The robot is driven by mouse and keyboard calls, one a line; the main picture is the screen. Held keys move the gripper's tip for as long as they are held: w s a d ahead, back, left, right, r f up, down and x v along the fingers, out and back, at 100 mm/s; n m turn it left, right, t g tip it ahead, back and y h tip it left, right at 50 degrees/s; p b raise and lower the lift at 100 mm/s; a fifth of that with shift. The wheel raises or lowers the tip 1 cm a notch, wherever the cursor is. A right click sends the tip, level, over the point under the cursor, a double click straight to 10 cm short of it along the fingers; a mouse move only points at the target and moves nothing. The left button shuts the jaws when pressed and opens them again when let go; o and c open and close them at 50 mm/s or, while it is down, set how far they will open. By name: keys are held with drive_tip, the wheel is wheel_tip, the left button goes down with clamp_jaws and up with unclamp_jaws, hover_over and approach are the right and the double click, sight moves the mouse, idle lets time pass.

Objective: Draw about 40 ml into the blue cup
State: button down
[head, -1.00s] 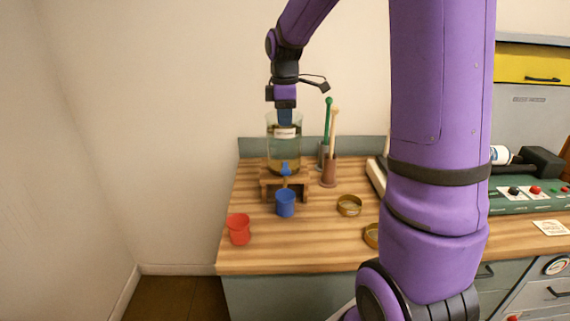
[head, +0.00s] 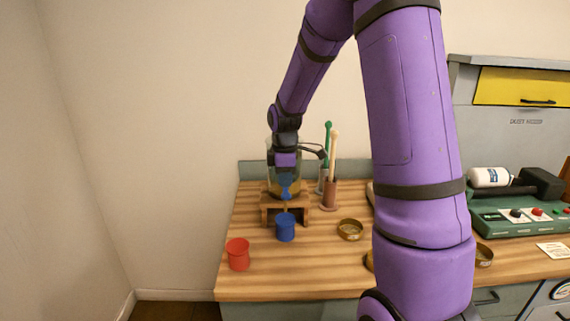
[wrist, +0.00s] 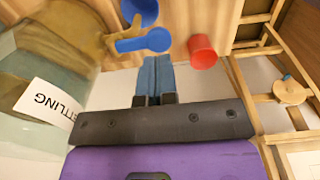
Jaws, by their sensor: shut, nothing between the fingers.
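The glass jar (head: 271,180) stands on a small wooden stand, its lower part holding yellowish-brown contents. In the wrist view the jar (wrist: 25,75) fills the left side, with a partly readable label ending in "TTLING". A tap with a blue lever (wrist: 148,41) sticks out from it. The blue cup (head: 285,228) stands upright in front of the stand, below the tap; it also shows in the wrist view (wrist: 142,10). My gripper (wrist: 154,78) is shut and empty, its fingertips close to the lever. I cannot tell whether they touch. The cup's contents are not visible.
A red cup (head: 238,255) stands at the table's front left. A brass-coloured dish (head: 350,230) is to the right. Pestle-like tools in holders (head: 329,193) stand right of the jar. My arm hides part of the table's right side.

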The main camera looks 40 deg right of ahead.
sight(285, 194)
drive_tip(key=shift+f, duration=1.45)
